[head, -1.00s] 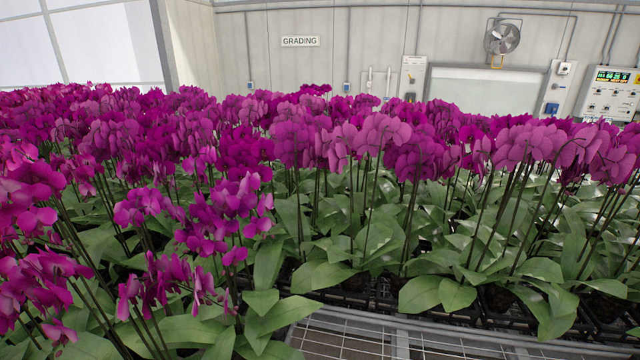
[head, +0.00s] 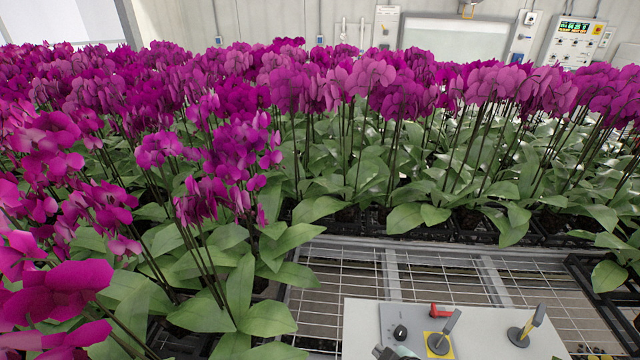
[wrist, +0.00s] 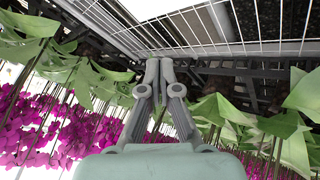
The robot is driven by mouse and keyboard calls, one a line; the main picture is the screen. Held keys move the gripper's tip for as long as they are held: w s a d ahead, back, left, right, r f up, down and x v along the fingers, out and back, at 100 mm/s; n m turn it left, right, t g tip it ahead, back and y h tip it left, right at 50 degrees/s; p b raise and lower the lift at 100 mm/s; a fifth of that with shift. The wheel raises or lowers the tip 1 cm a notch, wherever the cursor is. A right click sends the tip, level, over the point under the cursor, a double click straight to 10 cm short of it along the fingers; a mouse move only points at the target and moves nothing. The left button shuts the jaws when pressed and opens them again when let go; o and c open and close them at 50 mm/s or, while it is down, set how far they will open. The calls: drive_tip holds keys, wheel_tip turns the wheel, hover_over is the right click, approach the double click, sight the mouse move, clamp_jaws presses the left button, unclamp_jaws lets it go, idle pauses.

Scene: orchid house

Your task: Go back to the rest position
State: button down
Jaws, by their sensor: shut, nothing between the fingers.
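My gripper (wrist: 158,66) is in the wrist view, with its two grey fingers together and nothing between them. It is near the wire mesh bench (wrist: 195,25), which shows at the top of that view; whether it touches the mesh I cannot tell. Green leaves hang in the picture on both sides of the fingers, and the view looks upside down. In the head view the gripper cannot be made out with certainty; only a small grey part shows at the bottom edge.
Magenta orchids (head: 240,145) stand close on the left and across the back. Bare wire mesh (head: 440,275) lies in front of the black trays (head: 470,222). A pale control panel (head: 362,325) with levers and a red handle (head: 440,311) stands at the bottom. A wall panel (head: 575,42) is behind.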

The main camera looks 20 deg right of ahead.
drive_tip(key=a+r+m+t, duration=0.25)
drive_tip(key=a+r, duration=0.35)
drive_tip(key=a, duration=0.6)
drive_tip(key=a+r+m+t, duration=0.25)
drive_tip(key=a+r, duration=0.45)
drive_tip(key=a, duration=0.5)
wheel_tip(320, 180, up, 31)
drive_tip(key=a+y+p, duration=0.1)
drive_tip(key=p, duration=2.9)
drive_tip(key=shift+s+r+m, duration=0.2)
drive_tip(key=shift+s+m, duration=0.2)
drive_tip(key=shift+a+f, duration=0.1)
